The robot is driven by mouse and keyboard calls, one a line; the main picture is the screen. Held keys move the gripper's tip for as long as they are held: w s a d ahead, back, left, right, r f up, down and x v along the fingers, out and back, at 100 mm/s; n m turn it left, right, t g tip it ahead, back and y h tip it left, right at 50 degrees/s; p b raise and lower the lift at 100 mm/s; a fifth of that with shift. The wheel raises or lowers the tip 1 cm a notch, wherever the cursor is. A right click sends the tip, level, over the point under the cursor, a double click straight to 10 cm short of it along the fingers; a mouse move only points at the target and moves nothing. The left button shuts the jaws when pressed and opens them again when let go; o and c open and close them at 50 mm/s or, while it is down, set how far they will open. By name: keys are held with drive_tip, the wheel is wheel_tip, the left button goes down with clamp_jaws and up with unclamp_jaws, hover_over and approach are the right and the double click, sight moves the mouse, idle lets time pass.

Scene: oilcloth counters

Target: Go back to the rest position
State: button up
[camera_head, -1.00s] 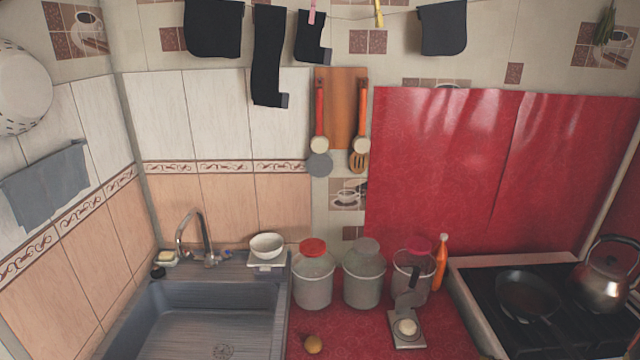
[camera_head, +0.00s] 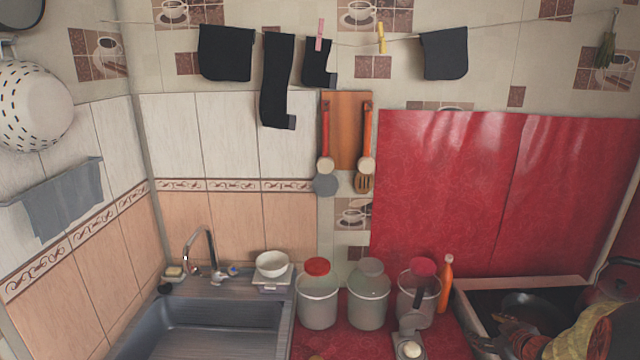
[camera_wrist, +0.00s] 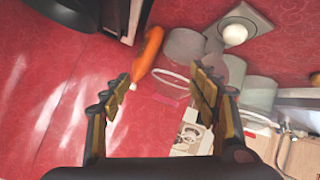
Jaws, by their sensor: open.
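My gripper (camera_wrist: 162,86) is open in the wrist view, with nothing between its two fingers. In the head view, my gripper (camera_head: 496,335) is at the lower right, over the left part of the stove. My arm comes in from the right edge and covers part of the stove. In the wrist view, an orange bottle (camera_wrist: 149,52) lies in line with the gap between the fingers, beyond the tips.
Several lidded jars (camera_head: 317,300) stand on the red counter beside the grey sink (camera_head: 215,325). A grey scale (camera_head: 410,342) with a pale round item is in front of them. A pan (camera_head: 530,308) sits on the stove. A kettle (camera_head: 612,284) is partly hidden by my arm.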

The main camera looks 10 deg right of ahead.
drive_tip(key=s+a+r+m+g+h, duration=0.2)
drive_tip(key=a+r+m+h, duration=0.1)
drive_tip(key=a+r, duration=1)
drive_tip(key=s+a+g+y, duration=0.1)
drive_tip(key=s+a+y, duration=0.1)
drive_tip(key=s+a, duration=0.8)
drive_tip(key=s+a+g+y, duration=0.2)
drive_tip(key=s+a, duration=0.8)
drive_tip(key=a, duration=0.5)
drive_tip(key=shift+s+a+g+y, duration=0.3)
drive_tip(key=shift+s+a+y, duration=0.1)
drive_tip(key=shift+y, duration=0.3)
